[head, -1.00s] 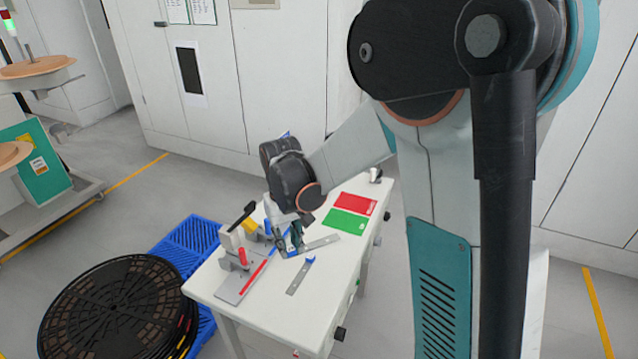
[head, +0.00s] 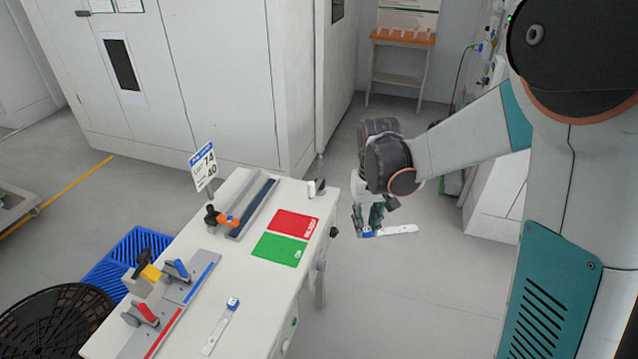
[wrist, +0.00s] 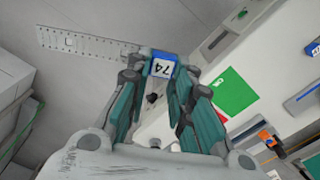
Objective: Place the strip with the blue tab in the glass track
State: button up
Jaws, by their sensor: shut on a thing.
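My gripper (head: 368,231) is shut on the blue tab (wrist: 162,66) of a pale metal strip, off the table's right side and above the floor. The tab reads 74. The strip (head: 400,229) sticks out to the right in the head view and to the left in the wrist view (wrist: 95,45). A second strip (head: 219,330) with a blue tab lies on the table near its front. A long track (head: 258,206) with a dark channel and an orange-handled clamp stands at the table's far left; I cannot tell whether it is glass.
A grey fixture (head: 176,310) with red and blue clamps lies along the table's left edge. Green (head: 279,250) and red (head: 297,225) cards lie flat mid-table. A sign (head: 203,165) with 74 and 40 stands behind the track. A small block (head: 316,188) is at the far corner.

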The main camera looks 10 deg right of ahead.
aim_at(259, 201)
jog(key=i+l+z, duration=0.2)
jog(key=i+l, duration=0.15)
jog(key=i+l+z, duration=0.2)
jog(key=i, duration=0.25)
jog(key=i+l+z, duration=0.2)
jog(key=i, duration=0.2)
jog(key=i+l+z, duration=0.2)
jog(key=i, duration=0.25)
jog(key=i+u, duration=0.65)
jog(key=u, duration=0.25)
jog(key=i+l+u, duration=0.25)
jog(key=u, duration=0.25)
jog(key=i+u, duration=0.15)
jog(key=u, duration=0.35)
jog(key=i+l+u, duration=0.1)
jog(key=u, duration=0.4)
jog(key=i+l+u, duration=0.15)
jog(key=u, duration=0.35)
jog(key=i+l+u, duration=0.15)
jog(key=u, duration=0.35)
jog(key=i+l+u, duration=0.15)
jog(key=u, duration=0.15)
jog(key=i+l+u, duration=0.15)
jog(key=l+u, duration=0.2)
